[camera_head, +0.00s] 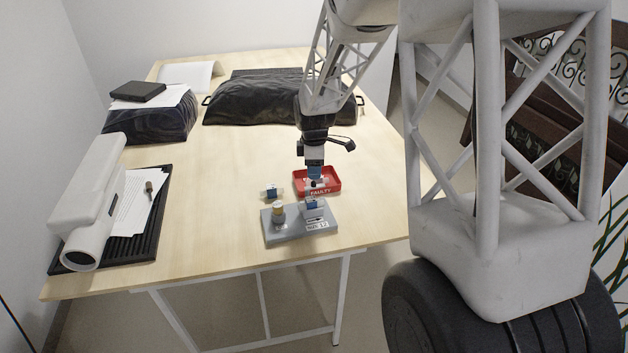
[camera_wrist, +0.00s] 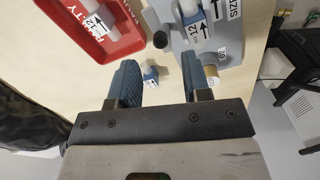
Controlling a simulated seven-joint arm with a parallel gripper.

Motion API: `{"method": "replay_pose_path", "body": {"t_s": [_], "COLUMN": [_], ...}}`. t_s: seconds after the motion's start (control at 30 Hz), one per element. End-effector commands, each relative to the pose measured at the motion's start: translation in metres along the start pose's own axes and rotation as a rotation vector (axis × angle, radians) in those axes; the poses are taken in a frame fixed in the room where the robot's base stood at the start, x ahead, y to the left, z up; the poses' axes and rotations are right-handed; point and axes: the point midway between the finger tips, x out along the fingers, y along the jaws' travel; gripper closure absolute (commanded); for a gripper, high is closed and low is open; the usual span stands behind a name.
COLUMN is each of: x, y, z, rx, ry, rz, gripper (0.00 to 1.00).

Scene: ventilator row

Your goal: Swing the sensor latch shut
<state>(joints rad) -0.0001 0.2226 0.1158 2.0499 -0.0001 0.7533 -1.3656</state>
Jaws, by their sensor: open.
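The grey sensor block (camera_head: 290,233) stands near the table's front edge. A white and blue sensor (camera_head: 312,205) sits on its right part; in the wrist view a white sensor with an arrow label (camera_wrist: 194,27) shows on the block. A brass-coloured cylinder (camera_head: 278,212) stands at the block's left. A dark round knob (camera_wrist: 160,40) shows beside the block in the wrist view; I cannot tell for sure that it is the latch. My gripper (camera_head: 315,184) points down above the block's back right side. Its blue fingers (camera_wrist: 160,66) are apart and empty.
A red tray marked FAULTY (camera_head: 332,189) lies behind the block, with a labelled sensor (camera_wrist: 97,24) in it. A small blue and white part (camera_wrist: 150,74) lies on the table left of the tray. A white device (camera_head: 95,190) stands far left. The table's middle is clear.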

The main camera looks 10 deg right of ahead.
Motion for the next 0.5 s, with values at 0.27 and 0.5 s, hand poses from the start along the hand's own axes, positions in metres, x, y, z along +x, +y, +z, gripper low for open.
{"method": "replay_pose_path", "body": {"t_s": [0.27, 0.5], "x": [0.032, 0.047], "y": [0.0, 0.0], "z": [0.0, 0.0], "rx": [0.0, 0.0], "ry": [0.0, 0.0], "rz": [-0.002, 0.0], "gripper": [0.56, 0.56]}}
